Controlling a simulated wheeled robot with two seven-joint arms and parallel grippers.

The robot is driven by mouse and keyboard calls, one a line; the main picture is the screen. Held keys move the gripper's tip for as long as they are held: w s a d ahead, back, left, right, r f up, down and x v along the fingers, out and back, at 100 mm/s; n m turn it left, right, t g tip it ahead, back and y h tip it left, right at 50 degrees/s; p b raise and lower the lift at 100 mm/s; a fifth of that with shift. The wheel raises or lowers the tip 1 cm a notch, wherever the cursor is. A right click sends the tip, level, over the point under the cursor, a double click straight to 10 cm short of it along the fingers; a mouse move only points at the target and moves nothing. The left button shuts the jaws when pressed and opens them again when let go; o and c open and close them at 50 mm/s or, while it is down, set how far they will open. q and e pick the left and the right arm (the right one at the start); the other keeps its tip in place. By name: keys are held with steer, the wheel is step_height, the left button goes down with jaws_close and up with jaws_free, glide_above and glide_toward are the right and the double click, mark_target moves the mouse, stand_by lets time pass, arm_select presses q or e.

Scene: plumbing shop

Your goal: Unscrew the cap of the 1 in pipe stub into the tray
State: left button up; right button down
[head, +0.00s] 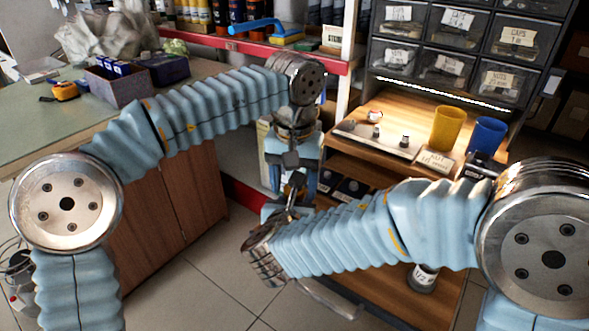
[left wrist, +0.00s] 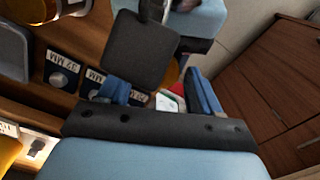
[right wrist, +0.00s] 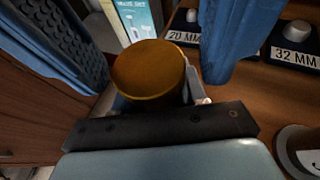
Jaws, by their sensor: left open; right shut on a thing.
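A brass-coloured round piece (right wrist: 150,75), apparently the pipe stub, is between my right gripper's fingers, end towards the camera. The cap cannot be told apart from it. My left gripper (head: 291,184) hangs above my right gripper (head: 288,211), close to it, in the middle of the head view. The left gripper is open; the right is shut on the brass piece. In the left wrist view a dark square pad (left wrist: 138,50) hides most of a brass-coloured part (left wrist: 172,74). A grey metal plate with small fittings (head: 376,139) lies on the wooden bench; I cannot tell whether it is the tray.
A yellow cup (head: 447,128) and a blue cup (head: 486,136) stand on the bench at right. Labelled drawers (head: 452,65) rise behind. Size-marked blocks (right wrist: 290,32) sit on the shelf near my grippers. A green-topped counter (head: 40,125) is at left.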

arm_select(q)
steer(key=shift+c, duration=0.5)
steer(key=c, duration=0.9)
steer(key=n, duration=0.3)
steer(key=shift+c, duration=0.2)
steer(key=o, duration=1.2)
steer(key=shift+c, duration=0.2)
